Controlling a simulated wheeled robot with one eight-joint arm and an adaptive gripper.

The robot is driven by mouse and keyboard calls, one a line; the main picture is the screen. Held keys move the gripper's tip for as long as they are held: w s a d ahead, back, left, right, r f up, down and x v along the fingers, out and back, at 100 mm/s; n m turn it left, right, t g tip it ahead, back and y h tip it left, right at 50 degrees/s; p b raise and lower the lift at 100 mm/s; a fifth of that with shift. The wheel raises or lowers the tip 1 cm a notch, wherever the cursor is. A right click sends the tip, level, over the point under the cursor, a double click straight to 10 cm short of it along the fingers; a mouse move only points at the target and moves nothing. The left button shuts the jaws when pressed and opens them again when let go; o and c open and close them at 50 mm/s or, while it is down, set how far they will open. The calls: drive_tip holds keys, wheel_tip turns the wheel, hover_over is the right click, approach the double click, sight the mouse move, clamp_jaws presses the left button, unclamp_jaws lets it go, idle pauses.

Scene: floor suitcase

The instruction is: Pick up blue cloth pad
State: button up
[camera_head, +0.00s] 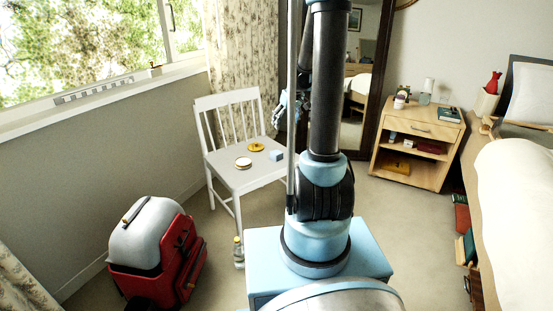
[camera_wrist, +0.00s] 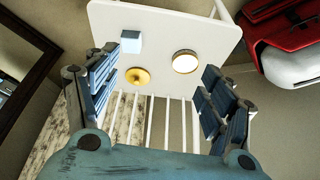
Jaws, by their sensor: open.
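The blue cloth pad shows as a small light blue block (camera_head: 276,155) on the right side of the white chair's seat (camera_head: 231,177). In the wrist view the pad (camera_wrist: 131,41) is at the upper left, beyond the left finger's tip. My gripper (camera_wrist: 160,62) is open and empty, its two blue fingers spread wide on both sides of the view. In the head view the gripper (camera_head: 283,108) is partly hidden behind my arm, above the chair's right side. It is apart from the pad.
A red and grey suitcase-like case (camera_head: 150,240) and a bottle (camera_head: 238,252) stand on the floor. A nightstand (camera_head: 425,135) is at right.

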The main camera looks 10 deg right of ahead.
drive_tip(key=w+d+f+n, duration=0.2)
drive_tip(key=w+f, duration=0.9)
drive_tip(key=w, duration=0.1)
approach(277, 152)
drive_tip(key=shift+y, duration=0.3)
drive_tip(key=x, duration=1)
drive_tip(key=shift+s+f, duration=0.15)
drive_tip(key=shift+f, duration=0.1)
drive_tip(key=c, duration=1.1)
